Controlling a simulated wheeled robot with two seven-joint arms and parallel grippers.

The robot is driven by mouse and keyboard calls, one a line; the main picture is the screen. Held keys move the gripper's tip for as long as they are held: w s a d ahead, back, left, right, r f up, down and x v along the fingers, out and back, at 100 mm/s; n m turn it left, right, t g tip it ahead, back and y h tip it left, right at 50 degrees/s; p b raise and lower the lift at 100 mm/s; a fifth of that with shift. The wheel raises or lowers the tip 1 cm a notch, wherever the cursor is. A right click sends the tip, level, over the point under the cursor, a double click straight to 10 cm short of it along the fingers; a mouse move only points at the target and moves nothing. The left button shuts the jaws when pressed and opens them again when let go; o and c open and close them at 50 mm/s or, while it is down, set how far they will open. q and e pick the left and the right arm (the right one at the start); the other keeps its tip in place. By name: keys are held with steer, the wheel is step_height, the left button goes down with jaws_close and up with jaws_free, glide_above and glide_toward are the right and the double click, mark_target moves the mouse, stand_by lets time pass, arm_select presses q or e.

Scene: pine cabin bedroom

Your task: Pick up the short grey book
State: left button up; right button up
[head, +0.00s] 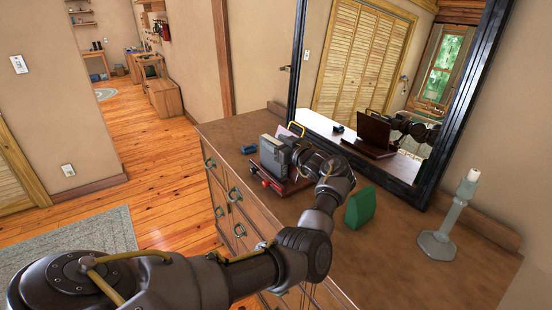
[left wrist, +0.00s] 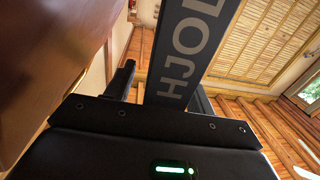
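A grey book (head: 273,154) with pale pages stands upright on a small reddish-brown book rack (head: 284,185) on the dresser top in the head view. My left gripper (head: 296,146) is at the book's right side, its fingers mostly hidden there. In the left wrist view a dark grey spine lettered "HJOL" (left wrist: 185,60) rises between the fingers of my left gripper (left wrist: 162,92). A gap shows between the left finger and the spine; the right finger is partly hidden behind it. The gripper looks open around the book. My right gripper is not in view.
A black-framed mirror (head: 375,90) stands behind and reflects the arm. The dresser's front right is clear.

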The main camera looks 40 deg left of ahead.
arm_select(q)
jaws_close()
stand_by(0.4)
